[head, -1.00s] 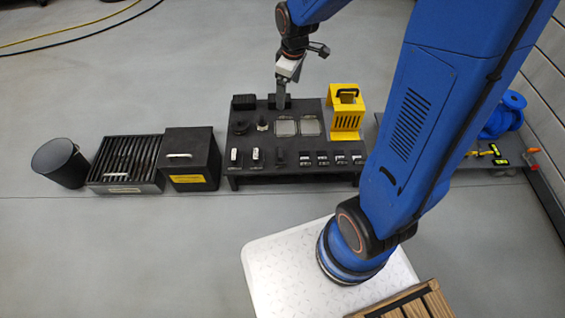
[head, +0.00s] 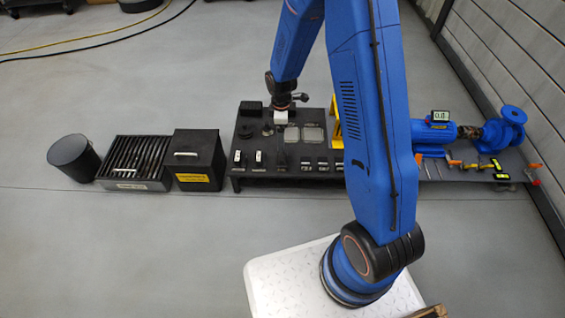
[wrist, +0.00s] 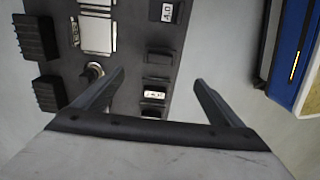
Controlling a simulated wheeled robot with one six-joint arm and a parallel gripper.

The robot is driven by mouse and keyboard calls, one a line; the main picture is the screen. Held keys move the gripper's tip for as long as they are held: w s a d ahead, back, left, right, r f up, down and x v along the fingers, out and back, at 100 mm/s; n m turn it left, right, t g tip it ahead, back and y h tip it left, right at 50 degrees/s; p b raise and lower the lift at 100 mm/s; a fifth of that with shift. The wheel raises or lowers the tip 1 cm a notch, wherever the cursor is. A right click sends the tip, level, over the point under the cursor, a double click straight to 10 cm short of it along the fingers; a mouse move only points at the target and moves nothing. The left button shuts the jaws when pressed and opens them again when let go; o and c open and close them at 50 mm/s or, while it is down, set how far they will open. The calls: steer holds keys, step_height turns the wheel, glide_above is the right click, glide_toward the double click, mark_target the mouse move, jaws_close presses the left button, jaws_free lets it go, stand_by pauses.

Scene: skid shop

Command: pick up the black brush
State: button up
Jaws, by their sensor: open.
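Several small black pieces lie on the dark table (head: 236,178), and I cannot tell for certain which is the black brush. Two ribbed black blocks, one upper (wrist: 35,37) and one lower (wrist: 50,93), lie at the left in the wrist view. The lower one seems to be the far-left block (head: 250,107) in the head view. My gripper (wrist: 158,77) is open and empty above the table. A plain black piece (wrist: 159,57) and a black piece with a white label (wrist: 153,92) show between and beyond its fingers. In the head view my arm hides the fingertips.
Square clear-topped trays (head: 312,133) and a silver-topped knob (wrist: 93,70) are close by. A black box (head: 198,165), slatted tray (head: 135,160) and bin (head: 74,157) stand left. A blue pump (head: 435,132) stands right. A yellow holder (head: 336,125) is mostly hidden by my arm.

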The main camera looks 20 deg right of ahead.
mark_target(282, 155)
step_height(282, 155, down, 16)
steer(key=shift+d+f, duration=0.15)
steer(key=c, duration=1.2)
